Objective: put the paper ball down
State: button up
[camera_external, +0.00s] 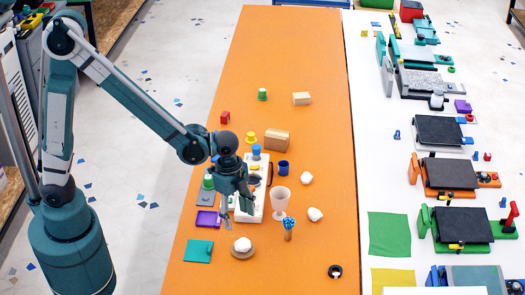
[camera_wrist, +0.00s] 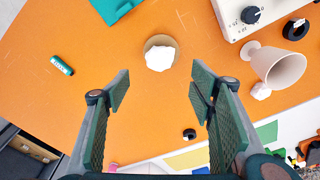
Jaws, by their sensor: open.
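A white crumpled paper ball (camera_external: 242,244) rests on a round brown disc (camera_external: 243,254) near the front of the orange table. In the wrist view the paper ball (camera_wrist: 159,58) sits on the disc (camera_wrist: 174,42), beyond the fingertips and between their lines. My gripper (camera_external: 228,222) is above the table, close to this ball, with its fingers pointing down. In the wrist view my gripper (camera_wrist: 158,88) has its jaws wide apart with nothing between them. Two more white paper balls, one upper (camera_external: 306,178) and one lower (camera_external: 315,214), lie to the right.
A beige cup (camera_external: 280,202) and a blue-topped object (camera_external: 289,226) stand right of the gripper. A white device with knobs (camera_external: 250,212) is behind it. A teal square (camera_external: 198,251) lies left. A black roll (camera_external: 335,271) lies front right. The table's far end is clear.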

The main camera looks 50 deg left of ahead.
dwell(0.4)
jog(key=a+r+n+t, duration=0.2)
jog(key=a+r+n, duration=0.2)
jog(key=a+r, duration=0.45)
jog(key=a+r+n+t, duration=0.1)
jog(key=a+r+n, duration=0.3)
jog(key=a, duration=0.7)
jog(key=s+a+r+n+t, duration=0.2)
jog(key=s+a+r+n, duration=0.1)
jog(key=a, duration=0.6)
jog(key=s+a+r+n+t+y, duration=0.1)
jog(key=s+a+r+n, duration=0.3)
jog(key=a, duration=0.5)
jog(key=shift+s+a+r+n+t, duration=0.15)
jog(key=shift+s+a+n+t, duration=0.2)
jog(key=shift+s, duration=0.75)
